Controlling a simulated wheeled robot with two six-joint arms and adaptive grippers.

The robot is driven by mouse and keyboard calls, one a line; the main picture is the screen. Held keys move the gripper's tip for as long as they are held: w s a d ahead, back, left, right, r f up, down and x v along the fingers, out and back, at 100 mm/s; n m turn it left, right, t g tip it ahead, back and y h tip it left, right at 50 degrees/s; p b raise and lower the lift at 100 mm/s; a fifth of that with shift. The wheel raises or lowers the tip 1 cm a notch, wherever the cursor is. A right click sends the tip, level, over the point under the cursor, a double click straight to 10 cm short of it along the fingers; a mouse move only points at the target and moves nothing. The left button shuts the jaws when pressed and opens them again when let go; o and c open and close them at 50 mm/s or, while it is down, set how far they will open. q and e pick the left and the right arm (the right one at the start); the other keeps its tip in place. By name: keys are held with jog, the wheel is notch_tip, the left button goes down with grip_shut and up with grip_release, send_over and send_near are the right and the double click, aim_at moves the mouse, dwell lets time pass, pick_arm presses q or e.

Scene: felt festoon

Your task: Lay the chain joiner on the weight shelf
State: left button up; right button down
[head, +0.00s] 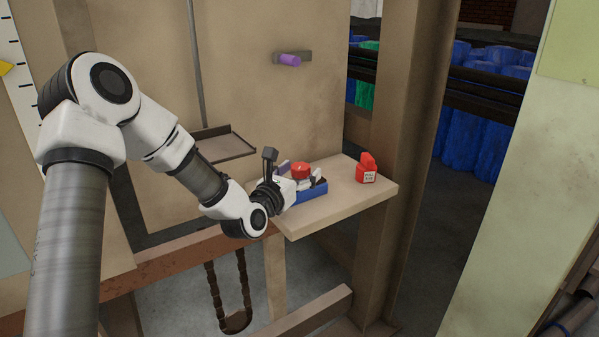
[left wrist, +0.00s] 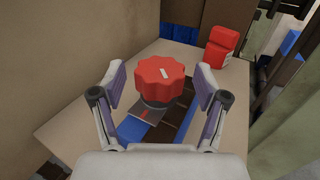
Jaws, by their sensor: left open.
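A red scalloped knob-shaped piece with a dark base (left wrist: 160,80) stands in a blue tray (head: 312,191) on a wooden shelf (head: 345,200); it may be the chain joiner, but no label confirms this. It also shows in the head view (head: 301,170). My left gripper (left wrist: 160,92) is open, its two fingers on either side of the red piece with gaps visible. In the head view my left gripper (head: 297,180) partly hides the tray. I cannot tell for certain which surface is the weight shelf. My right gripper is not in view.
A red labelled object (head: 366,170) stands on the wooden shelf, right of the tray. A small metal ledge (head: 228,148) is at the wall to the left. A purple peg (head: 290,60) juts from the wall above. A thick post (head: 398,150) borders the shelf's right side.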

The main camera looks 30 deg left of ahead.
pick_arm(q)
jog(key=s, duration=0.7)
jog(key=shift+s+d, duration=0.2)
jog(key=shift+d, duration=0.05)
jog(key=shift+s+d, duration=0.25)
jog(key=shift+s, duration=0.05)
